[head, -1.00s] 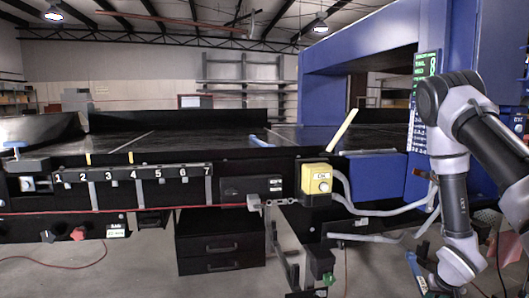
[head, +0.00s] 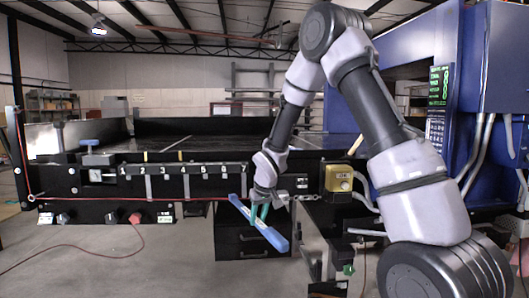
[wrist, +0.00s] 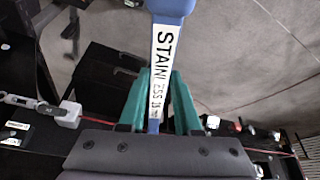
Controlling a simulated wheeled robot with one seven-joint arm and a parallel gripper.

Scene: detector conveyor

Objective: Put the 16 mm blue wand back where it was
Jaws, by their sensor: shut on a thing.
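My gripper (head: 261,212) has teal fingers and is shut on a blue wand (head: 273,236). It holds the wand tilted, in front of and below the right end of a black numbered rack (head: 135,177). In the wrist view, the wand (wrist: 172,6) runs between the teal fingers (wrist: 161,85), with its thick blue end away from the gripper. Its white label reads "STAINLESS" and a size that I cannot read surely. The rack carries numbers 1 to 7.
A yellow button box (head: 338,178) is to the right of my gripper. A black drawer cabinet (head: 238,243) stands below and behind the wand. A red cord (head: 100,251) lies on the floor at left. The blue machine housing (head: 475,60) stands at right.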

